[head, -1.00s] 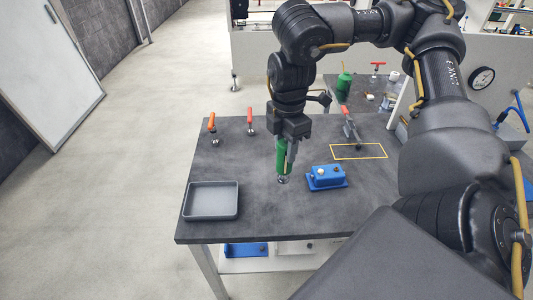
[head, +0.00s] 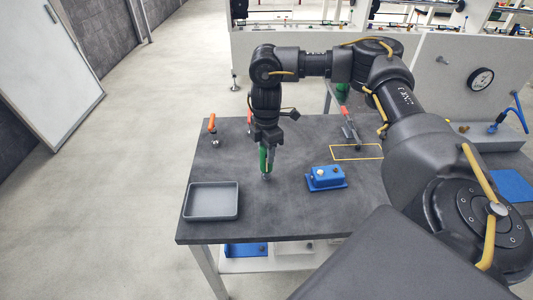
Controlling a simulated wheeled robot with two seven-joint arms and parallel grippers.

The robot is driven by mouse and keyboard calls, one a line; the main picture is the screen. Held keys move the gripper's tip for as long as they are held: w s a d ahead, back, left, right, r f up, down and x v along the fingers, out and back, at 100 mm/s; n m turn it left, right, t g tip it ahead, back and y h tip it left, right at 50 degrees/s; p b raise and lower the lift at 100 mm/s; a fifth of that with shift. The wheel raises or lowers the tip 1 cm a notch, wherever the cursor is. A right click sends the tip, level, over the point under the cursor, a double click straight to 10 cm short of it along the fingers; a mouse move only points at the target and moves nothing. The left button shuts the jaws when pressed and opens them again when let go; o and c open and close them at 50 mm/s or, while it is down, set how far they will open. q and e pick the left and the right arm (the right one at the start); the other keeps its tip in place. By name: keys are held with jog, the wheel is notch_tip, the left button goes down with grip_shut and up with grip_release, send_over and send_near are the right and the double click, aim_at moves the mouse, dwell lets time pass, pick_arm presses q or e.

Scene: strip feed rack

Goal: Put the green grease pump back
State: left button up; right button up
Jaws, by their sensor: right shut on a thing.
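The green grease pump (head: 263,159) hangs upright in my right gripper (head: 266,146), which is shut on it. Its silver lower tip is over the dark table, left of the blue block; I cannot tell whether the tip touches the table. A yellow outlined rectangle (head: 345,158) is marked on the table to the right. My left gripper is not in view.
A grey tray (head: 211,215) sits at the table's front left. A blue block on a base (head: 327,178) is right of the pump. An orange-handled clamp (head: 212,126) stands at the back left and a red-handled clamp (head: 350,130) near the outline. The table's front middle is clear.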

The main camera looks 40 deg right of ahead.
jog(key=shift+d+f, duration=0.1)
jog(key=shift+f, duration=0.6)
jog(key=o, duration=1)
jog(key=shift+f, duration=0.2)
notch_tip(320, 180, up, 12)
jog(key=shift+r, duration=0.25)
jog(key=shift+s, duration=0.1)
